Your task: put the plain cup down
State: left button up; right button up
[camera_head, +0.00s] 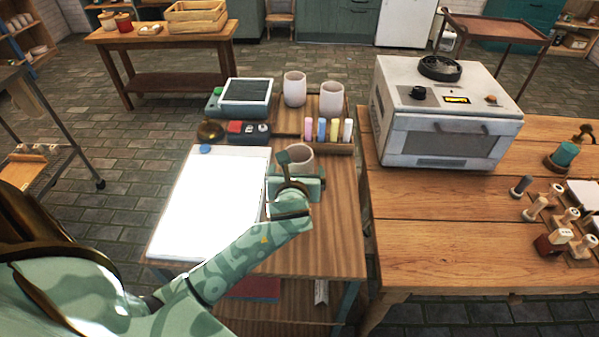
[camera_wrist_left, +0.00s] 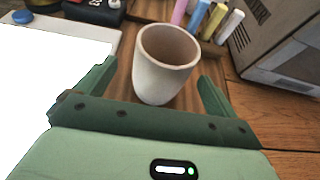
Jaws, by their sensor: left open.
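A plain pale cup (camera_wrist_left: 164,66) stands upright on the wooden table (camera_head: 340,215), beside the white sheet. In the head view this cup (camera_head: 301,160) is partly hidden behind my left gripper (camera_head: 296,168). In the left wrist view my left gripper (camera_wrist_left: 158,85) is open, one finger on each side of the cup, with a gap visible at the fingers. Two similar pale cups, one (camera_head: 294,89) at the left and one (camera_head: 332,99) at the right, stand at the back of the table. My right gripper is not in view.
A rack of coloured markers (camera_head: 327,132) stands just behind the cup. A glowing white panel (camera_head: 212,200) lies to its left. A dark-screened device (camera_head: 246,92) sits at the back left. A grey oven (camera_head: 448,115) stands on the table to the right. Bare wood lies right of the gripper.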

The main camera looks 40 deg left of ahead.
aim_at(299, 159)
pick_arm(q)
jog(key=b+x, duration=0.1)
jog(key=x, duration=0.1)
jog(key=b+x, duration=0.1)
jog(key=x, duration=0.1)
jog(key=shift+w+d+f, duration=0.1)
jog(key=shift+w+f, duration=0.1)
jog(key=shift+f, duration=0.1)
jog(key=shift+w, duration=0.2)
jog(key=shift+s+r, duration=0.1)
jog(key=shift+r, duration=0.05)
jog(key=c, duration=1.3)
jog(key=shift+c, duration=0.2)
